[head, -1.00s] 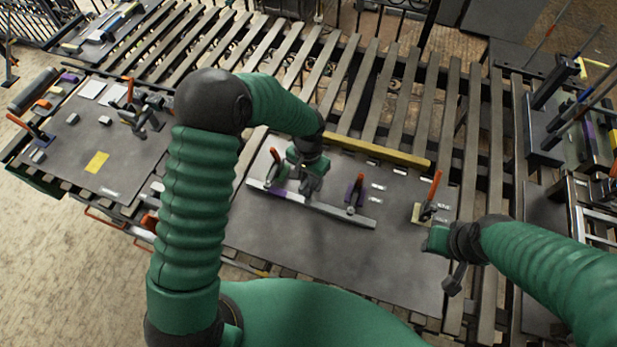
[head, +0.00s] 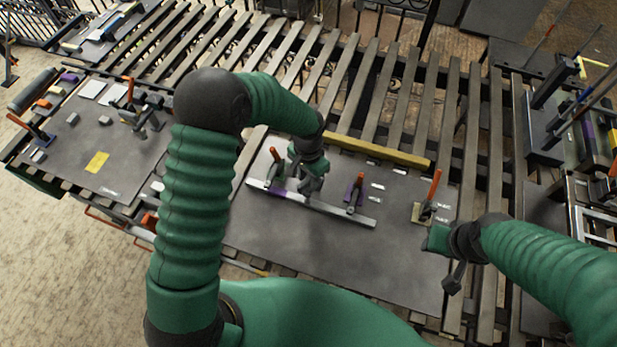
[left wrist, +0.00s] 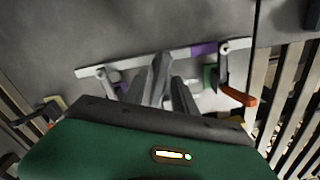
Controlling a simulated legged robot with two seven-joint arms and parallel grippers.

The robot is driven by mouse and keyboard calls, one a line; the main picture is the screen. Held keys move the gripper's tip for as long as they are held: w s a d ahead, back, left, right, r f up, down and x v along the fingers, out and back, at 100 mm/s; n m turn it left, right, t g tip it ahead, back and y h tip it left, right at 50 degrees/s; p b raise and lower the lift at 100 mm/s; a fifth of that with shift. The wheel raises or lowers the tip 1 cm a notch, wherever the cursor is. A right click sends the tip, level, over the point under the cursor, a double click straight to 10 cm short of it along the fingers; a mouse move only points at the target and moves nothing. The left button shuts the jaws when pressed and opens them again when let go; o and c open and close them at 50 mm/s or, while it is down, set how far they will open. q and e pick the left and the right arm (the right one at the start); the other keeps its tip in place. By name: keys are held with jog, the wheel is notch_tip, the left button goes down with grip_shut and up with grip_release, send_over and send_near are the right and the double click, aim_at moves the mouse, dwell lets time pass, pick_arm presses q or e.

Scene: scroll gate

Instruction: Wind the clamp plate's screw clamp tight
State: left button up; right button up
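The clamp plate is the dark grey sheet (head: 330,240) in the middle of the head view. A long metal bar (head: 340,213) lies on it, with a purple mark. A green clamp with an orange handle (head: 276,157) stands at the bar's left end; in the left wrist view its orange handle (left wrist: 238,96) is at right. A purple clamp (head: 354,193) stands near the bar's right part. My left gripper (head: 308,186) points down by the bar between these clamps; its grey fingers (left wrist: 170,82) show, but their gap is unclear. My right gripper (head: 452,280) hangs at the plate's right edge, away from the clamps.
A third clamp with an orange handle (head: 432,190) stands on a beige block at the plate's right. A yellow bar (head: 380,151) runs along the back edge. Another plate (head: 95,150) with clamps lies at left. The plate's front area is clear.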

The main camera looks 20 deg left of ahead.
aim_at(308, 178)
dwell(0.3)
pick_arm(q)
jog(key=shift+r, duration=0.4)
notch_tip(308, 178, up, 16)
jog(key=b, duration=0.3)
jog(key=shift+f, duration=0.1)
jog(key=s+a+f+n+t+b, duration=0.1)
jog(key=s+f+b, duration=0.1)
jog(key=s+f, duration=0.3)
jog(key=s+a+f+n+b, duration=0.2)
jog(key=s+f+b, duration=0.1)
jog(key=s+f, duration=0.2)
jog(key=s+a+f+n+t+b, duration=0.1)
jog(key=s+a+f+n+b, duration=0.1)
jog(key=s+f+b, duration=0.1)
jog(key=shift+s+f+t, duration=0.3)
jog(key=shift+s+f, duration=0.6)
jog(key=shift+f, duration=0.3)
